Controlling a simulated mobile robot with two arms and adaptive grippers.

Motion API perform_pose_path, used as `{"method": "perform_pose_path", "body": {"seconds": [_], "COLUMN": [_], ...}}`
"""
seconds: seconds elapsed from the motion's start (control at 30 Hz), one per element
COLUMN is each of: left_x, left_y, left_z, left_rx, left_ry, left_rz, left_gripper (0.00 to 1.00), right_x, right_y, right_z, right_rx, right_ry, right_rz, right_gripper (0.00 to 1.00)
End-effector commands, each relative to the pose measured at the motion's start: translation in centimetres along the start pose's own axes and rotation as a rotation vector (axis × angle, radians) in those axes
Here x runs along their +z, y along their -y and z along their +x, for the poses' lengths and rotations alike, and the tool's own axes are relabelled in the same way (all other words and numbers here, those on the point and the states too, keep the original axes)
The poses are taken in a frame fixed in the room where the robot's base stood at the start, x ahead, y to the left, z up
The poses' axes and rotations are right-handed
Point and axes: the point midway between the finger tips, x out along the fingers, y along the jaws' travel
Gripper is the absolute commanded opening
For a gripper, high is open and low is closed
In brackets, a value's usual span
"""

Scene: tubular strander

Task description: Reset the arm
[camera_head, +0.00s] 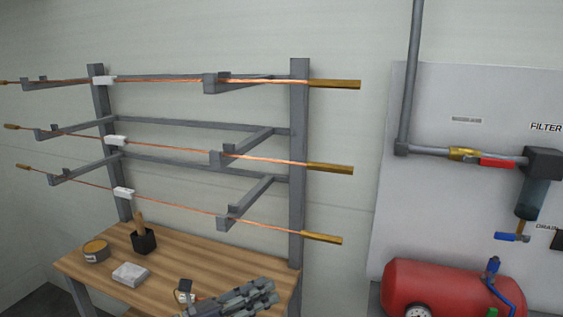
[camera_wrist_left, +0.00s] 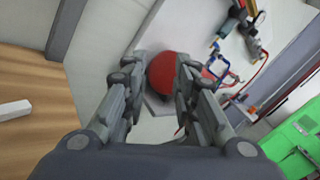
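My left gripper (camera_head: 262,296) shows at the bottom of the head view, low over the right part of the wooden table. In the left wrist view its two fingers (camera_wrist_left: 158,85) are spread apart with a gap between them. Nothing is held; the red tank seen through the gap is in the background. The rest of the left arm is outside the head view. My right gripper shows in neither view.
The wooden table (camera_head: 165,285) carries a tin (camera_head: 96,251), a white block (camera_head: 130,274), a black holder (camera_head: 143,242) and a small dark device (camera_head: 184,286). A rack (camera_head: 299,150) with copper rods stands behind. A red tank (camera_head: 450,288) is at right.

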Motion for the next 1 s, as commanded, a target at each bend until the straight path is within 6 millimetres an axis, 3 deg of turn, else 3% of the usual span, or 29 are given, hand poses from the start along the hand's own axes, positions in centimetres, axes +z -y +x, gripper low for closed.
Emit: {"method": "perform_pose_path", "body": {"seconds": [0.07, 0.2, 0.37, 0.5, 0.63, 0.8, 1.0], "left_x": [1.5, 3.3, 1.3, -4.2, -11.0, -18.2, -23.6], "left_y": [0.4, -1.4, -5.0, -7.1, -6.7, -3.7, 0.8], "left_z": [-0.3, -3.1, -8.7, -14.6, -20.0, -24.9, -28.5], "left_rx": [0.049, 0.170, 0.350, 0.550, 0.765, 1.016, 1.261], "left_ry": [0.171, 0.458, 0.754, 0.988, 1.179, 1.347, 1.469], "left_rz": [-0.215, -0.613, -1.082, -1.484, -1.816, -2.105, -2.299], "left_gripper": [0.26, 0.26, 0.26, 0.26, 0.26, 0.26, 0.26], "right_x": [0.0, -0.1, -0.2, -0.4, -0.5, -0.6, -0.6], "right_y": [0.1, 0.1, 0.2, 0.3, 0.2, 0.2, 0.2], "right_z": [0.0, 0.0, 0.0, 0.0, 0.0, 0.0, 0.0], "right_rx": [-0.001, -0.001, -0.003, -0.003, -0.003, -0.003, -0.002], "right_ry": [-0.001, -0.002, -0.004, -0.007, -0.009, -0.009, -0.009], "right_rz": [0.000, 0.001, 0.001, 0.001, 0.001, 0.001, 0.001], "right_gripper": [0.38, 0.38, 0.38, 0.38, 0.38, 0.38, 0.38]}}
